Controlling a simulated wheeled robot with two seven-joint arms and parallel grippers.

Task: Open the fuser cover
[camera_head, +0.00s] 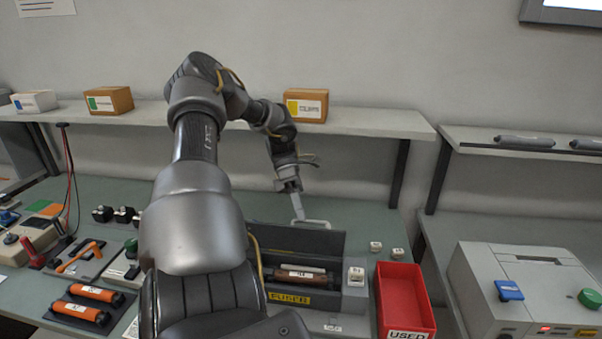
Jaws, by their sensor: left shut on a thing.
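The fuser cover (318,241) is a dark panel standing raised at the back of the fuser bay, with a pale handle (318,223) at its top edge. The bay lies open in front, showing a brown roller with a white label (300,274) above a yellow FUSER label (290,298). My left gripper (298,208) reaches down behind the cover and is shut on the handle; the exact contact is small in view. My left arm hides the left part of the bay and cover. My right gripper is not in view.
A red USED bin (405,300) stands right of the bay, with two small white blocks (386,249) behind it. A grey machine (525,290) is at far right. Orange cartridges (88,302) lie at left. A shelf (370,123) with boxes runs behind the bench.

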